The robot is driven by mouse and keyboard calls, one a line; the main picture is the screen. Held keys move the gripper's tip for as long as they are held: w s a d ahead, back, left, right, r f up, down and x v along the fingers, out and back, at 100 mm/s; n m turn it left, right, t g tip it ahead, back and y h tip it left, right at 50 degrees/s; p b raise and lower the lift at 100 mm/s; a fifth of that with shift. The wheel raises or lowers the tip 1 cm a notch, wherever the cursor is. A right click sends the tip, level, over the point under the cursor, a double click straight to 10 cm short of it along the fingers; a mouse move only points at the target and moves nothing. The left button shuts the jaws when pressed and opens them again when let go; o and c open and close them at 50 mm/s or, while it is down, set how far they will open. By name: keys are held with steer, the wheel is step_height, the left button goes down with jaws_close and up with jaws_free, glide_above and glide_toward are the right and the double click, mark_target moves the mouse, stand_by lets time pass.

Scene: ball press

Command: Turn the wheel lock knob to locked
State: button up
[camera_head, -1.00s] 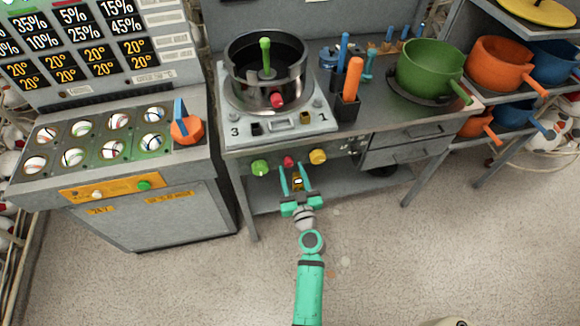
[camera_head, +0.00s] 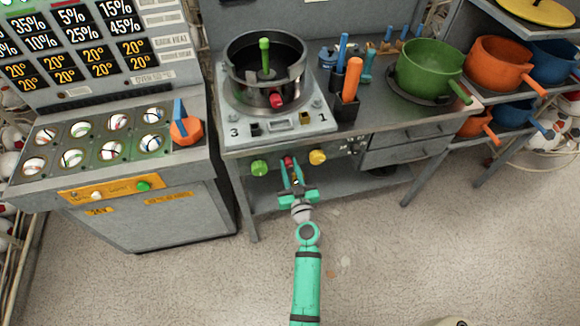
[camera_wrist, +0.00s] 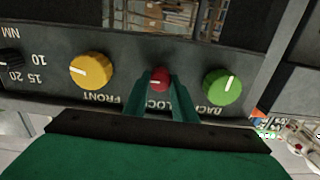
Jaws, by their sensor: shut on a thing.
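The red lock knob (camera_wrist: 159,77) sits on the dark front panel of the bench, above lettering that partly reads "LOCK", upside down in the wrist view. In the head view it is a small red spot (camera_head: 288,160), mostly hidden by my fingers. My teal gripper (camera_wrist: 160,84) is shut on the red knob, one finger on each side. It reaches up to the bench front in the head view (camera_head: 290,168). A small pale mark shows on the knob, but its setting is hard to read.
A yellow knob (camera_wrist: 91,71) labelled FRONT and a green knob (camera_wrist: 222,86) labelled BACK flank the red one closely. Above them stands the press with a black pot (camera_head: 240,78).

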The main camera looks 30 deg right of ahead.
steer(key=shift+m, duration=0.3)
steer(key=m, duration=0.8)
steer(key=shift+s+f, duration=0.1)
steer(key=shift+s, duration=0.05)
steer(key=m, duration=0.4)
steer(key=shift+d+m, duration=0.1)
steer(key=shift+m, duration=0.3)
steer(key=m, duration=0.4)
steer(key=shift+d+f, duration=0.1)
steer(key=shift+m, duration=0.4)
steer(key=o, duration=1)
steer(key=shift+o, duration=0.2)
